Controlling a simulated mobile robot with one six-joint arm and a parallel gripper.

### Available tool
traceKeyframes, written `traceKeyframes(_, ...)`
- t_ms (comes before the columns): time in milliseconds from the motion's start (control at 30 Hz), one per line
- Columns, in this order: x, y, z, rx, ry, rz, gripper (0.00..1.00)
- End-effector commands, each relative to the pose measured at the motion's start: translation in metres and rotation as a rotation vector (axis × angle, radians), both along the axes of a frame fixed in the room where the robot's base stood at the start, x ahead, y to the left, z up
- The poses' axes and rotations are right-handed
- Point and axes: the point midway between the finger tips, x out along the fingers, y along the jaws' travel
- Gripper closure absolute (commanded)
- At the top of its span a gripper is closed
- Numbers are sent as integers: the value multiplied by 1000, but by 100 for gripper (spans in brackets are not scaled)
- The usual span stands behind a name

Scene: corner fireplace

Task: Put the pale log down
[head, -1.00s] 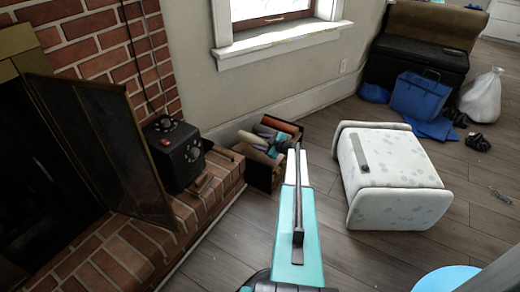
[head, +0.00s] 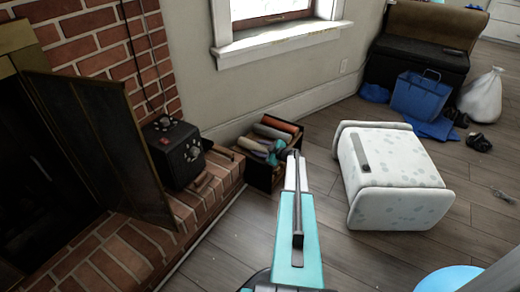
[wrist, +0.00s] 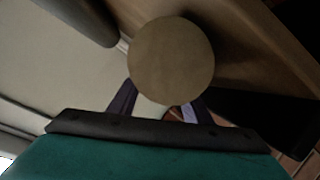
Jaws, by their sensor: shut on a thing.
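The dark open crate (head: 262,178) stands on the floor beside the brick hearth, with several logs in it. My gripper (head: 274,157) is at the crate's right part, partly hidden by my arm. In the wrist view my gripper (wrist: 160,103) is shut on the pale log (wrist: 170,60), whose round tan end faces the camera. A grey log (wrist: 82,18) lies to its left in that view, and a brown surface is to its right. The held log's far end is hidden, so I cannot tell whether it touches the crate floor.
The brick hearth (head: 200,205) with a black box-shaped heater (head: 175,152) is to the left. A white spotted ottoman (head: 392,178) stands to the right. The wall and window sill are behind. Wooden floor is clear between crate and ottoman.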

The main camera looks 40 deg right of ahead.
Motion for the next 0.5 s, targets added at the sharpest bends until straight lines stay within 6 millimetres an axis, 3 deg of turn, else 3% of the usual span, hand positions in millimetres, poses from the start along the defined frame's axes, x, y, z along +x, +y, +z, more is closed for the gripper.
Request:
traceKeyframes(33, 0, 0, 0, 0, -2, 0, 93)
traceKeyframes(67, 0, 0, -1, 0, 0, 0, 52)
traceKeyframes(133, 0, 0, 0, 0, 0, 0, 40)
traceKeyframes(167, 0, 0, 0, 0, 0, 0, 37)
traceKeyframes(500, 0, 0, 0, 0, 0, 0, 37)
